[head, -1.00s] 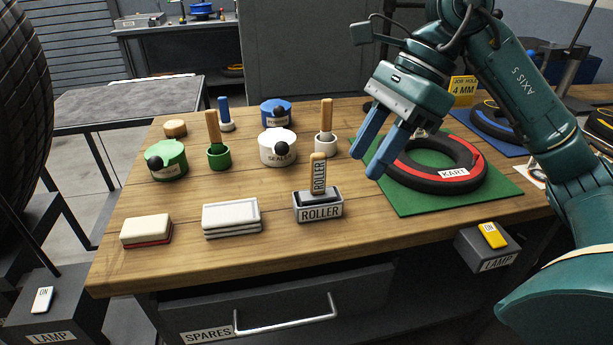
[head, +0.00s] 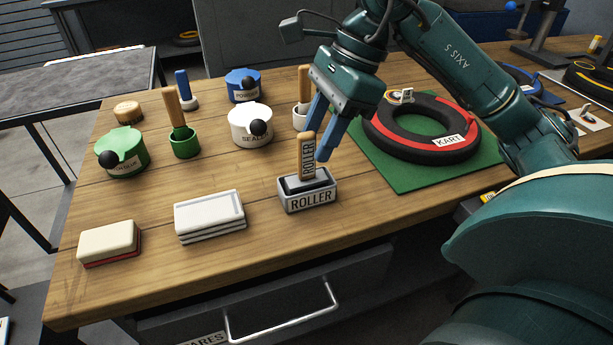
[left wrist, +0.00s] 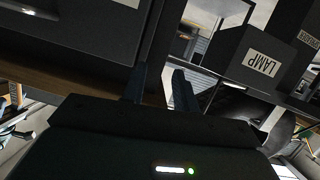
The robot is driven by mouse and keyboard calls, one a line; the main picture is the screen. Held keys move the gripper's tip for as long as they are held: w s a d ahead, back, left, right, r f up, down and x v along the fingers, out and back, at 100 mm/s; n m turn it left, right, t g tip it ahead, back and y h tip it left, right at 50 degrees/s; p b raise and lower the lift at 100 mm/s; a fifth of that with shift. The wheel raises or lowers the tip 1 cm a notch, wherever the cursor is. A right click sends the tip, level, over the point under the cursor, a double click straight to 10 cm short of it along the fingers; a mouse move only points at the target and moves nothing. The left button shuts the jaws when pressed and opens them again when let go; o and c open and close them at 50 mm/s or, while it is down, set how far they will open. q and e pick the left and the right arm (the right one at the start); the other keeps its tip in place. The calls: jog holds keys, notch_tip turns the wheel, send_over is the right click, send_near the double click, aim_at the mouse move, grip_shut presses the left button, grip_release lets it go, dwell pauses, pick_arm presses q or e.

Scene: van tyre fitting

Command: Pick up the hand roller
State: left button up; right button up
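The hand roller (head: 307,157) stands upright in a grey holder (head: 308,197) marked ROLLER near the front of the wooden bench. Its wooden handle points up and carries a ROLLER label; its lower end is hidden in the holder. My right gripper (head: 315,152) has its two blue fingers apart and pointing down. In the head view the fingers are just behind and beside the handle, and I cannot tell whether they touch it. My left gripper (left wrist: 160,88) shows in the left wrist view with its dark fingers apart and nothing between them, away from the roller.
White pads (head: 210,217) and a cream block (head: 108,243) lie left of the holder. Pots (head: 250,125) and brushes in cups (head: 184,140) stand behind. A KART tyre (head: 421,128) lies on a green mat (head: 400,183) to the right. The front bench strip is clear.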

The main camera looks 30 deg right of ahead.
aim_at(298, 179)
jog(key=x, duration=0.5)
jog(key=shift+a+f, duration=0.1)
jog(key=shift+f, duration=0.05)
jog(key=shift+w, duration=0.1)
grip_shut()
